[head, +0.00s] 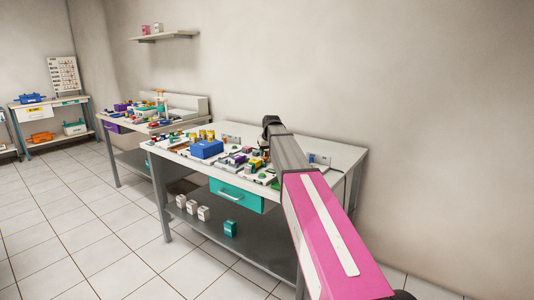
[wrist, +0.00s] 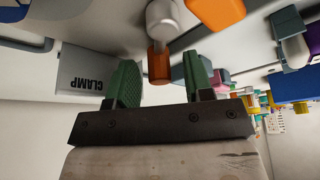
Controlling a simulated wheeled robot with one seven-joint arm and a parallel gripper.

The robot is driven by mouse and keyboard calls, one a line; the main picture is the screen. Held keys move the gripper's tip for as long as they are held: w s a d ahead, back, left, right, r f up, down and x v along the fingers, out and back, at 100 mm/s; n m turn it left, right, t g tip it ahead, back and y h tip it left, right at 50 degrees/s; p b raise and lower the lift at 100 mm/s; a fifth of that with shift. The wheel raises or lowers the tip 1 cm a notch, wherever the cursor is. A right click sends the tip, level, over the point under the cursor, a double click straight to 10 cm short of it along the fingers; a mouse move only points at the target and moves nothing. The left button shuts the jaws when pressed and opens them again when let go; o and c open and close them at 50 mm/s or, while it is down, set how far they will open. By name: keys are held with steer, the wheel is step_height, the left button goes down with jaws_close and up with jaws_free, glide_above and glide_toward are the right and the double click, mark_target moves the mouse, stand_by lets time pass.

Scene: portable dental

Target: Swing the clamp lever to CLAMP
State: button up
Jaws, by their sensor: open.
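In the wrist view, a lever with a pale grey round stem (wrist: 163,22) ends in an orange grip (wrist: 158,64). The grip appears between the two green fingers of my open gripper (wrist: 160,75), with a gap on each side; I cannot tell its exact depth. A grey plate with the word CLAMP (wrist: 85,72), seen upside down, is to the left of the fingers. In the head view, my arm reaches over the right part of the near workbench (head: 310,145); my fingers and the lever cannot be made out there.
A blue box (head: 206,149) and several small coloured parts crowd the bench. A teal drawer (head: 237,195) is under its front edge. A wall stands behind; the tiled floor in front is clear.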

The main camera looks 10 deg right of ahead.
jaws_close()
steer(key=m, duration=0.1)
steer(key=d+m+h, duration=0.1)
steer(key=m, duration=0.1)
steer(key=shift+s, duration=0.15)
steer(key=m, duration=0.1)
steer(key=m+h, duration=0.1)
steer(key=d+m, duration=0.1)
steer(key=m, duration=0.1)
steer(key=shift+s+h, duration=0.3)
steer(key=shift+s, duration=0.05)
steer(key=m, duration=0.1)
steer(key=s+d+m+g+h, duration=0.1)
steer(key=m, duration=0.1)
steer(key=shift+m, duration=0.3)
steer(key=shift+s+d+m+g+h, duration=0.1)
steer(key=shift+s+m+g+h, duration=0.2)
steer(key=shift+m, duration=0.55)
steer(key=shift+s+d+m+g+h, duration=0.15)
steer(key=shift+m+g, duration=0.25)
steer(key=shift+m, duration=0.45)
steer(key=shift+s, duration=0.1)
